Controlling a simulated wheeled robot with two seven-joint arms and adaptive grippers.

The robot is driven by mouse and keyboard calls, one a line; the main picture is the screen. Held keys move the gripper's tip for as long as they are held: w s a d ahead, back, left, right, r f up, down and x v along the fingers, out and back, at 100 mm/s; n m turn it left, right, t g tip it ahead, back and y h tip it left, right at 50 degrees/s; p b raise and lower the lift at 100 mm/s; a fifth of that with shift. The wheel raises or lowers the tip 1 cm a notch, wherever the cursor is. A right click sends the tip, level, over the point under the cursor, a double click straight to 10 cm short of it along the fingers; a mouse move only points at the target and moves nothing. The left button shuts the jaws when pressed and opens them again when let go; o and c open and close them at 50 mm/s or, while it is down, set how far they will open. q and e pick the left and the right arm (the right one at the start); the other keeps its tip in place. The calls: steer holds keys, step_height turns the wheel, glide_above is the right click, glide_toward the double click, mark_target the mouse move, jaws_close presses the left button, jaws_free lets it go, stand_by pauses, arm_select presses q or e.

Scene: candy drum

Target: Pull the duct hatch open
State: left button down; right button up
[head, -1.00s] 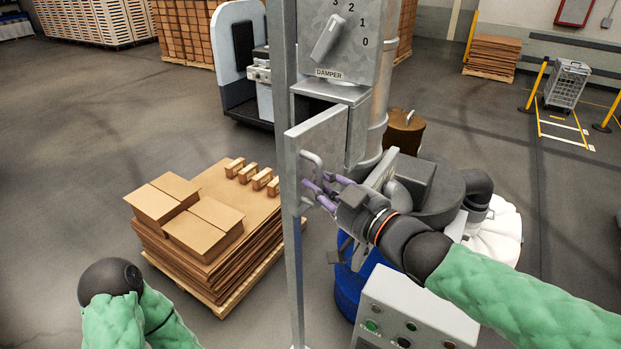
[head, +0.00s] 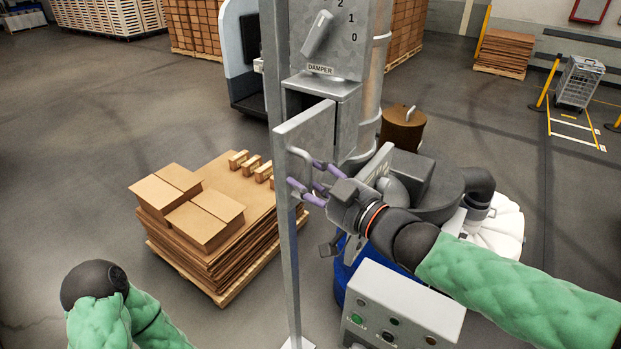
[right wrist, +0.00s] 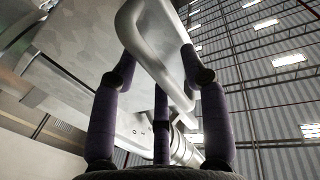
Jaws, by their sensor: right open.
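The duct hatch (head: 318,128) is a flat grey metal door on the duct box below the damper dial. It stands swung out from the box, with a dark opening (head: 298,104) showing behind its top edge. Its bent bar handle (head: 301,158) is on the face toward me. My right gripper (head: 308,180) is at the handle with its purple fingers apart. In the right wrist view the handle (right wrist: 150,45) passes between the open fingers (right wrist: 160,85); I cannot tell whether they touch it. My left gripper is out of view; only part of that arm shows.
A grey post (head: 284,240) stands close left of the hatch. A pallet of cardboard sheets (head: 215,262) with boxes and small wooden blocks is to the left. A control box (head: 405,310) and a blue drum (head: 350,262) are below my right arm. Floor at far left is clear.

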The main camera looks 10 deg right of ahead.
steer(key=v, duration=1.2)
steer(key=shift+f, duration=0.1)
stand_by(0.4)
